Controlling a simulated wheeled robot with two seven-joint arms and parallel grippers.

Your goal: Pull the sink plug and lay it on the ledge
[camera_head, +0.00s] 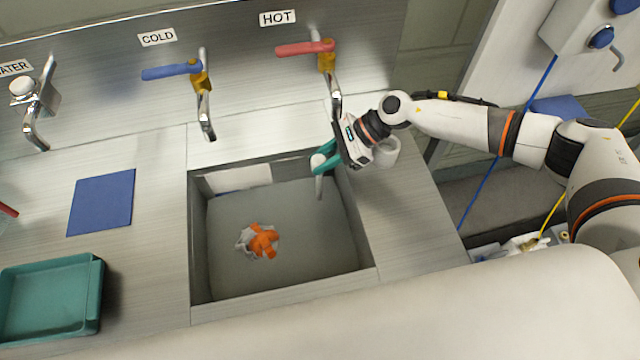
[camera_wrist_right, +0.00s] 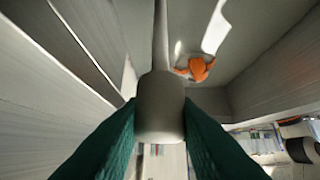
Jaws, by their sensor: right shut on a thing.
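My right gripper (camera_head: 324,164) has teal fingers and is at the back right corner of the sink (camera_head: 370,245). It is shut on the pale grey knob of the sink plug (camera_head: 318,185), whose thin rod points down into the basin. In the right wrist view the knob (camera_wrist_right: 160,105) sits between both fingertips (camera_wrist_right: 160,125), with the rod running away from it. I cannot tell where the rod's lower end rests. The metal ledge (camera_head: 415,215) lies right of the sink. My left gripper is not in view.
An orange and grey-white object (camera_head: 262,242) lies in the basin. A white cup (camera_head: 387,152) stands on the ledge close to my right gripper. Taps with blue (camera_head: 172,71) and red (camera_head: 305,47) handles overhang the back. A blue mat (camera_head: 101,203) and teal tray (camera_head: 50,298) lie left.

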